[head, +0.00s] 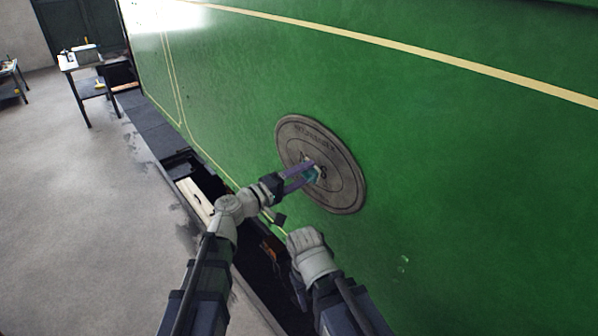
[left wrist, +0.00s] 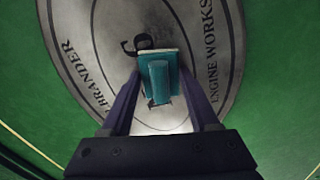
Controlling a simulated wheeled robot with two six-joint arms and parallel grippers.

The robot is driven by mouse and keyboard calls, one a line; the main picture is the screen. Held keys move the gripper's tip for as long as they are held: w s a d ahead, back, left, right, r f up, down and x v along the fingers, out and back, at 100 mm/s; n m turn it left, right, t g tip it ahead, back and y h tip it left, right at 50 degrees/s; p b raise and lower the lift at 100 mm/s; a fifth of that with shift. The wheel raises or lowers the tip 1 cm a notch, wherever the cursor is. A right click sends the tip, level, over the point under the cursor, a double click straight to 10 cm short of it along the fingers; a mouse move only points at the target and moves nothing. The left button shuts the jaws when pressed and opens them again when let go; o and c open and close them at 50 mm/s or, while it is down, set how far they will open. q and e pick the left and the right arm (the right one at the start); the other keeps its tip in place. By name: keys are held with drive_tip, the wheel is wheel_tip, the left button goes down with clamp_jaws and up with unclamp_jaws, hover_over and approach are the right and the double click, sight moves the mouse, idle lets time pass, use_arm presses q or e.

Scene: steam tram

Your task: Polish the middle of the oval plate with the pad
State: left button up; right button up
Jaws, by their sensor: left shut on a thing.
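The oval plate (head: 345,179) is grey-brown with raised lettering and is fixed to the green tram side. In the left wrist view the plate (left wrist: 215,50) reads "BRANDER" and "ENGINE WORKS", and its middle looks paler and shinier near the pad. My left gripper (head: 305,178) is shut on the teal pad (left wrist: 160,80) in front of the plate's middle. The pad's pale face is toward the plate; whether it touches cannot be told. The pad hides part of the middle figures. My right arm is at the lower middle of the head view; its fingers do not show.
The green tram side (head: 450,150) with a yellow line fills the right. A dark step or running gear (head: 180,165) lies along its lower edge. A small table (head: 85,65) with items stands at the back left. The grey floor (head: 80,220) is clear at left.

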sight(327, 179)
use_arm(q)
drive_tip(key=shift+s+d, duration=0.45)
drive_tip(key=shift+s, duration=0.2)
drive_tip(key=shift+s+d, duration=1.1)
drive_tip(key=shift+s, duration=0.3)
drive_tip(key=shift+s, duration=0.1)
